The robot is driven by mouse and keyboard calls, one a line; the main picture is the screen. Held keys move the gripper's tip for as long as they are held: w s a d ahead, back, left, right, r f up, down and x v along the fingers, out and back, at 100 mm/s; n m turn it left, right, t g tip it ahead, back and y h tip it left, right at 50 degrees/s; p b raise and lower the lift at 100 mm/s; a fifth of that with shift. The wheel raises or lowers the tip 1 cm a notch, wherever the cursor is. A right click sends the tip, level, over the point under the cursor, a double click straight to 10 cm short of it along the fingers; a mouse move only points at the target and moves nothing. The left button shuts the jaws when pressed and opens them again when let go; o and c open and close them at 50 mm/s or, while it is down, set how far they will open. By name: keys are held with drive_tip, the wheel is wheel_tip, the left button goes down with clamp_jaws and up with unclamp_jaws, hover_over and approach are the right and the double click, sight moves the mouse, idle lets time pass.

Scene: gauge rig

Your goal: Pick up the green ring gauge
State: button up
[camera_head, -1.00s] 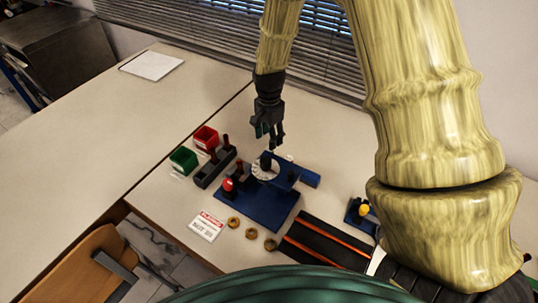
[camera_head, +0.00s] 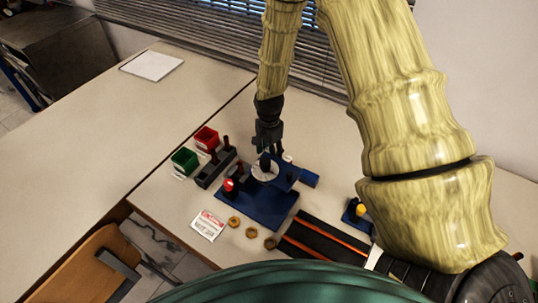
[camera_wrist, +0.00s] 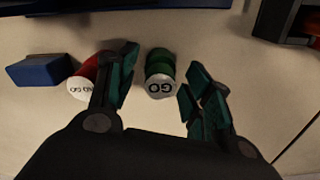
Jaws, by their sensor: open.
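The green ring gauge (camera_wrist: 160,73) shows in the wrist view, with a white face marked "GO" toward the camera. It lies between the two open fingers of my gripper (camera_wrist: 160,95), apart from both as far as I can see. A red gauge (camera_wrist: 82,80) with a white face marked "NO GO" is just left of the left finger. In the head view my gripper (camera_head: 266,150) is low over the table, behind the blue rig (camera_head: 265,207). The green gauge is hidden there.
A blue block (camera_wrist: 40,70) is left of the red gauge. A black rack (camera_head: 215,168) with dark red handles, a red bin (camera_head: 206,137) and a green bin (camera_head: 184,160) stand left of the rig. Several brass rings (camera_head: 234,222) lie in front. The left table is mostly clear.

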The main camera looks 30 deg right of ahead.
drive_tip(key=shift+f, duration=0.1)
clamp_jaws()
idle(0.4)
wheel_tip(320, 180, up, 9)
drive_tip(key=shift+r+b, duration=0.2)
drive_tip(key=shift+b, duration=1)
drive_tip(key=shift+a+r+p, duration=0.2)
drive_tip(key=shift+r+p, duration=0.1)
drive_tip(key=shift+r, duration=0.25)
drive_tip(key=s+a+r+n+p, duration=0.2)
drive_tip(key=a+n+p, duration=0.1)
drive_tip(key=a+p, duration=0.2)
drive_tip(key=s+a+r+n+p, duration=0.1)
drive_tip(key=a+r+n+p, duration=0.2)
drive_tip(key=a+p, duration=0.3)
drive_tip(key=shift+s+a+r, duration=0.25)
drive_tip(key=shift+s+a, duration=0.15)
drive_tip(key=shift+a, duration=0.05)
drive_tip(key=shift+p, duration=0.45)
